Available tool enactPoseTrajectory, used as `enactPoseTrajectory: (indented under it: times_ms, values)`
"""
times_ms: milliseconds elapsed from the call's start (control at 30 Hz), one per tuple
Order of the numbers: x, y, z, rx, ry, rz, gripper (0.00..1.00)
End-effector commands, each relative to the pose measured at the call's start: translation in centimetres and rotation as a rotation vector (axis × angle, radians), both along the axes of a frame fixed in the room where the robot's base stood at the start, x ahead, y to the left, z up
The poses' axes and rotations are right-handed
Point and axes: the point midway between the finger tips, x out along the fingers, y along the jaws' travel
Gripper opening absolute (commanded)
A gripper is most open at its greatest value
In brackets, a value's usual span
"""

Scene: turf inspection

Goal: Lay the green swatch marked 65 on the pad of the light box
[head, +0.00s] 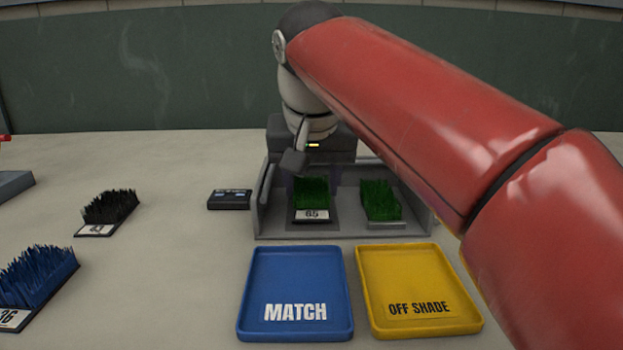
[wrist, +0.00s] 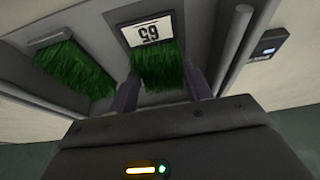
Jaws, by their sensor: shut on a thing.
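The green swatch marked 65 (head: 312,194) is upright inside the grey light box (head: 262,212), over a dark pad (head: 325,221) on the left side. It also shows in the wrist view (wrist: 157,68), its label upside down there. My gripper (head: 313,183) reaches in from behind, with one finger on each side of the turf, shut on the swatch. Whether the swatch's base touches the pad is hard to tell. A second green swatch (head: 380,200) sits to its right in the box, and it shows at left in the wrist view (wrist: 75,70).
A blue MATCH tray (head: 295,270) and a yellow OFF SHADE tray (head: 415,265) lie in front of the box. A small dark device (head: 229,199) sits to its left. A black swatch (head: 108,208) and a blue swatch (head: 38,275) lie farther left. My arm covers the right side.

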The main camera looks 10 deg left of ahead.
Motion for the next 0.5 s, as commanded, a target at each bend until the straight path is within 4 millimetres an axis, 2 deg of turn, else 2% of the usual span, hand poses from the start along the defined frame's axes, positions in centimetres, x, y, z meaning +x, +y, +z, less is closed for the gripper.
enactPoseTrajectory:
  times_ms: [333, 367, 500]
  values:
    - [0.0, -0.01, -0.8, 0.0, 0.0, 0.0, 0.28]
    - [0.0, -0.01, -0.79, 0.0, 0.0, 0.0, 0.5]
    - [0.0, -0.01, -0.72, 0.0, 0.0, 0.0, 0.68]
